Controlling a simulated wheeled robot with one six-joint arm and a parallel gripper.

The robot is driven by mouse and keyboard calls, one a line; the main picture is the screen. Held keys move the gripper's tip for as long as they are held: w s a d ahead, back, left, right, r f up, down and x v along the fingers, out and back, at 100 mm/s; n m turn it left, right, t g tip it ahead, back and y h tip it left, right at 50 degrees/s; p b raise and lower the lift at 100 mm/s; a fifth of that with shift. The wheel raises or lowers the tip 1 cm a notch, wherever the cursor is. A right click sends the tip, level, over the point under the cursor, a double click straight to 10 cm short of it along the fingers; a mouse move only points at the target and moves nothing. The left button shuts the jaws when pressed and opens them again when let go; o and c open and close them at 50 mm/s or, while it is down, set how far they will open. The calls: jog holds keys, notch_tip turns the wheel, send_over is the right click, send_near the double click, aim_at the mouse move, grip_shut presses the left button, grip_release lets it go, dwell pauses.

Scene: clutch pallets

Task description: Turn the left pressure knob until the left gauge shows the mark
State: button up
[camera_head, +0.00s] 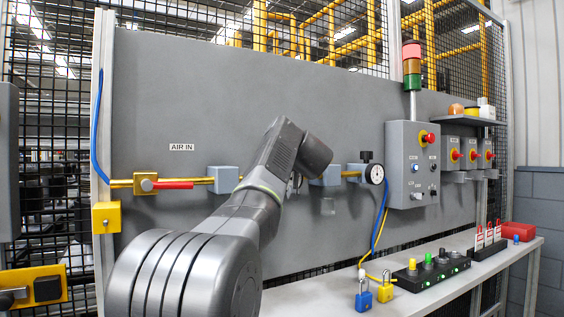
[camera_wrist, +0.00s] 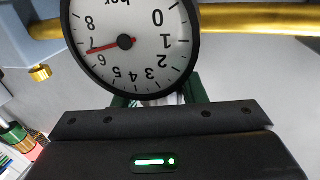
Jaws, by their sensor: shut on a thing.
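The left gauge (camera_wrist: 130,42) fills the top of the wrist view, upside down. It has a white face, a black rim and a red needle pointing close to 7 bar. I cannot make out a separate mark on its face. My gripper (camera_wrist: 160,99) is just beside the gauge, with parts of its green fingers showing behind the rim. It is shut on the left pressure knob, which is mostly hidden by the gauge and the gripper body. In the head view my arm hides the left gauge and knob.
A brass pipe (camera_wrist: 258,20) runs beside the gauge. To the right are a second gauge (camera_head: 374,174) with a black knob (camera_head: 366,156) and a control box (camera_head: 407,151). A red-handled valve (camera_head: 172,185) is at left. A bench (camera_head: 403,300) holding padlocks runs below.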

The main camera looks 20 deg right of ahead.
jog(key=shift+f+n+y+b, duration=0.15)
jog(key=shift+n+y+b, duration=0.15)
jog(key=shift+n+y, duration=0.55)
jog(key=o, duration=1)
jog(key=shift+s, duration=0.1)
jog(key=s, duration=0.9)
jog(key=s+a+b, duration=0.1)
jog(key=s, duration=0.3)
jog(key=shift+s, duration=0.4)
jog(key=shift+w, duration=0.15)
jog(key=w, duration=0.9)
jog(key=w+d+p, duration=0.1)
jog(key=w, duration=0.3)
jog(key=shift+w+r, duration=0.2)
jog(key=shift+w, duration=0.15)
jog(key=shift+m, duration=0.25)
jog(key=shift+s, duration=0.1)
